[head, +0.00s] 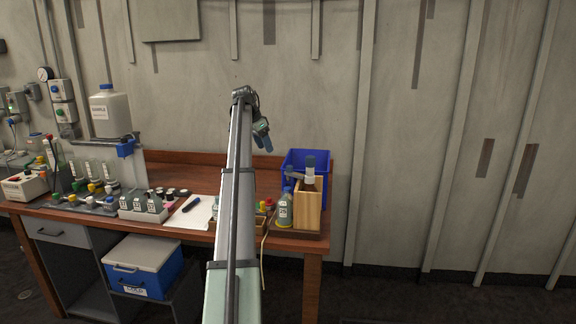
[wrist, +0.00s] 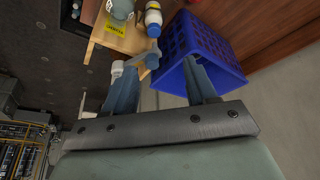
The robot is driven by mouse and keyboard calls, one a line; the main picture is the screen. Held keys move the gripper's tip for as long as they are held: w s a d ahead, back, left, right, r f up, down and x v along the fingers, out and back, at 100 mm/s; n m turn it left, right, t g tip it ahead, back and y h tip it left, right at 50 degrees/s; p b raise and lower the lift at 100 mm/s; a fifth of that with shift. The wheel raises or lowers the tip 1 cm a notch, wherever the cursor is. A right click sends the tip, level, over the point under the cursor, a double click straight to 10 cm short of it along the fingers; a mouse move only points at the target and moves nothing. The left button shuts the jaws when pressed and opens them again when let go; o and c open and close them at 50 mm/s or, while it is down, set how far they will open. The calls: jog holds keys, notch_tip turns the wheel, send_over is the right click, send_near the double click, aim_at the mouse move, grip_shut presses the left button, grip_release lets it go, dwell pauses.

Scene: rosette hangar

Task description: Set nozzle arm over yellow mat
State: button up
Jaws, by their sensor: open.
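My gripper (head: 263,136) is raised above the right part of the bench in the head view, in front of the wall. In the wrist view its two blue-grey fingers (wrist: 162,68) stand apart, with nothing seen held between them. I cannot make out a yellow mat in either view. I cannot pick out a nozzle arm for certain; a pipe with a blue fitting (head: 126,147) sticks out below the white tank (head: 110,112) at the left. My arm hides part of the bench middle.
A blue crate (head: 289,161), a wooden box (head: 308,209) with a bottle, and a labelled flask (head: 285,210) crowd the bench's right end. Bottles, racks and white paper (head: 197,213) fill its left. A cooler (head: 143,268) sits below. The air around my gripper looks clear.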

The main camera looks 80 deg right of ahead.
jog(key=m, duration=0.1)
send_near(289, 166)
jog(key=x, duration=0.8)
jog(key=shift+s+f, duration=0.1)
jog(key=shift+f, duration=0.3)
jog(key=shift+c, duration=0.2)
grip_shut()
